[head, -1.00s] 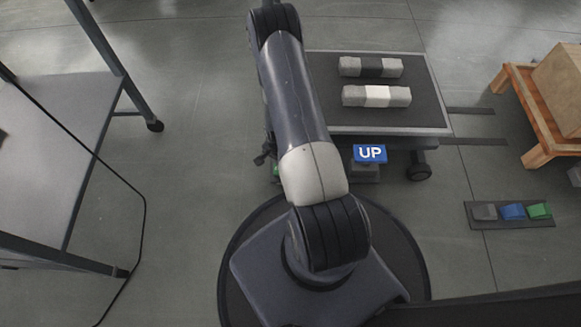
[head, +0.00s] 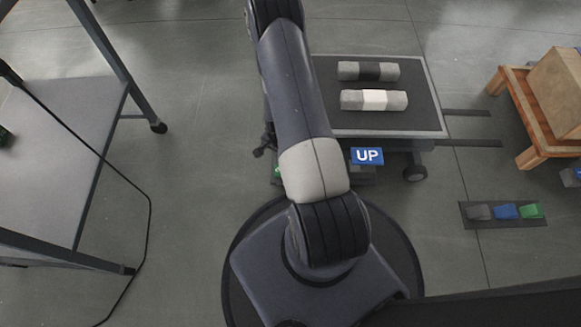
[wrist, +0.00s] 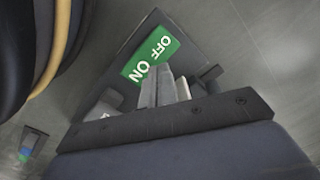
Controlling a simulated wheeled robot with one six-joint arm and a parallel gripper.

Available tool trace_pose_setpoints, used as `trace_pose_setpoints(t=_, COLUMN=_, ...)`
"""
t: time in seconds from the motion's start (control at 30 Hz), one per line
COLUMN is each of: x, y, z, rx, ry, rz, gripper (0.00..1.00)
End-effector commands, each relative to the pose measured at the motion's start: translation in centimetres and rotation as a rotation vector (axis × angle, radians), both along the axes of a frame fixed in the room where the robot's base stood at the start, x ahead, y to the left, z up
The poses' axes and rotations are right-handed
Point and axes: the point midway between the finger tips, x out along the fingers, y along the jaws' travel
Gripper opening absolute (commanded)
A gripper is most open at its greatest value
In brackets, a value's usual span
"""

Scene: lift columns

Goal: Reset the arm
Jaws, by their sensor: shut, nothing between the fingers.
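My arm (head: 300,110) rises from its round base in the head view, and its upper part leaves the top edge. My gripper is outside the head view. In the wrist view my gripper (wrist: 160,86) shows as short grey fingers, shut with nothing between them. A green OFF/ON label (wrist: 150,58) on a dark panel lies just beyond the fingertips in the picture. I cannot tell whether the fingers touch the panel.
A lift table (head: 427,105) with a blue UP sign (head: 367,156) carries two grey blocks. A pedal strip (head: 483,224) and a wooden stand (head: 532,153) are at right. A grey table (head: 60,110) is at left. Floor is open between.

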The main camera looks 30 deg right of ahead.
Motion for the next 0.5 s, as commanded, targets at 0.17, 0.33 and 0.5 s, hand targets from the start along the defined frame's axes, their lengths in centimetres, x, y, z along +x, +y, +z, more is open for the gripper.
trace_pose_setpoints(t=0.17, x=0.0, y=0.0, z=-0.1, rx=0.000, ry=0.001, rz=0.000, gripper=0.00)
trace_pose_setpoints(t=0.33, x=0.0, y=0.0, z=-0.4, rx=0.000, ry=0.001, rz=0.000, gripper=0.00)
trace_pose_setpoints(t=0.5, x=-0.1, y=0.0, z=-1.8, rx=0.001, ry=0.003, rz=0.000, gripper=0.00)
